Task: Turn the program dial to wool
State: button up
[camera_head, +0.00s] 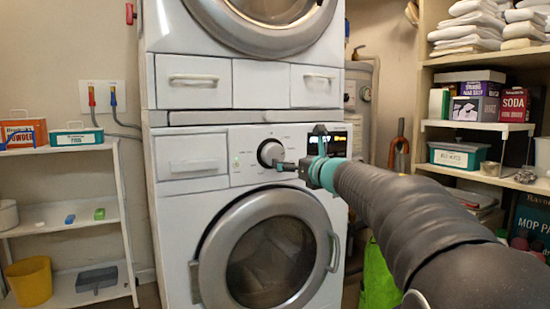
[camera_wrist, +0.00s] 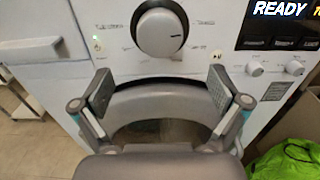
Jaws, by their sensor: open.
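The program dial (camera_head: 270,153) is a round grey knob on the white control panel of the lower machine. In the wrist view the dial (camera_wrist: 158,30) shows at the top centre, with a short dark mark towards its right side. The small labels around it are too small to read. My gripper (camera_head: 284,166) is in front of the panel, close to the dial's lower right. In the wrist view my gripper (camera_wrist: 161,88) is open and empty, its fingers spread wide below the dial. The fingers appear apart from the dial.
The lower machine's round door (camera_head: 215,245) is shut below the panel. A lit display (camera_wrist: 280,10) reads "READY", with buttons and two small knobs (camera_wrist: 275,69) below it. Shelves stand on both sides. A green bag (camera_wrist: 287,160) lies at the lower right.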

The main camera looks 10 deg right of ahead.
aim_at(276, 156)
jog(key=p+x, duration=0.1)
jog(key=x, duration=0.8)
jog(key=shift+w+a, duration=0.1)
jog(key=shift+w, duration=0.15)
jog(key=c, duration=1.2)
